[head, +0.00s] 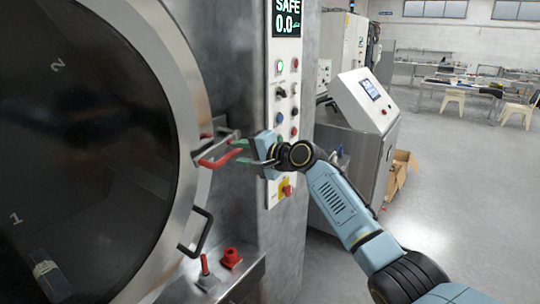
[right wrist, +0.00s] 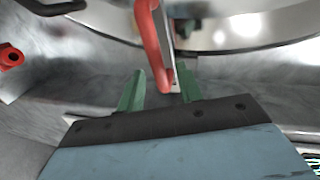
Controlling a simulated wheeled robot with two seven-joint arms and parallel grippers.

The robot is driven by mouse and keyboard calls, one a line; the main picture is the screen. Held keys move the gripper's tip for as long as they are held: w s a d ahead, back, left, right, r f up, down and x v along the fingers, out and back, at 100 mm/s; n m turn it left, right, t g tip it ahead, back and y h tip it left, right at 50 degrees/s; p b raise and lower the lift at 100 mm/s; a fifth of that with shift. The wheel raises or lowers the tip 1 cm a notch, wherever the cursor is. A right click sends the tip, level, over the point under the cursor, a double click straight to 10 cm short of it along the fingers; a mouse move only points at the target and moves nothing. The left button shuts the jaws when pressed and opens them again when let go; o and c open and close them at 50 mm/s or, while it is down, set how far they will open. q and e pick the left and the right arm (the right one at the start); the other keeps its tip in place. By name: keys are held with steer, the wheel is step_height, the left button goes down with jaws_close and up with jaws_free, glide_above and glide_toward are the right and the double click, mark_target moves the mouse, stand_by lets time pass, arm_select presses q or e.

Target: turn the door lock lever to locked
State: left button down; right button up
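The door lock lever (head: 220,159) has a red handle and sits at the right rim of the large round door (head: 178,60). In the head view it points right, toward my right gripper (head: 240,151). That gripper has green fingers and is open at the lever's free end. In the right wrist view the red lever (right wrist: 152,45) reaches down so that its end lies between the spread fingers of the gripper (right wrist: 158,88), nearer the right finger. I cannot tell whether a finger touches it. My left gripper is not in view.
A black door handle (head: 200,233) is below the lever. A red knob (head: 232,258) and a small red-tipped lever (head: 205,266) stand on the ledge below. The control panel (head: 285,100), with its lit "SAFE" display (head: 287,17), is just right of the lever.

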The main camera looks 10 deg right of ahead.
steer(key=b+v, duration=0.1)
steer(key=v, duration=0.9)
steer(key=s+d+f+g+h+b, duration=0.1)
steer(key=d+f+h+b, duration=0.1)
steer(key=f, duration=1.1)
steer(key=s+d+f+h+b, duration=0.1)
steer(key=d+f+h, duration=0.1)
steer(key=f, duration=1.1)
steer(key=s+d+f+g+h+b, duration=0.1)
steer(key=s+d+f+h+b, duration=0.1)
steer(key=f, duration=1.1)
steer(key=s+d+f+n+g+h+b, duration=0.1)
steer(key=s+f, duration=0.4)
steer(key=f, duration=0.3)
steer(key=s+d+f+n+g+h+b, duration=0.15)
steer(key=s+f, duration=0.25)
steer(key=f, duration=0.5)
steer(key=s+d+f+n+g+h+b, duration=0.2)
steer(key=s+d+f+n+g, duration=0.1)
steer(key=s+f, duration=1.9)
steer(key=s+f+n+g+b, duration=0.1)
steer(key=s+f+n, duration=0.1)
steer(key=s, duration=1.1)
steer(key=s+f+n+g+b, duration=0.1)
steer(key=s+f+n+g, duration=0.1)
steer(key=s, duration=1)
steer(key=shift+s+f+n, duration=0.4)
steer(key=shift+f+n, duration=0.05)
steer(key=shift+f, duration=0.45)
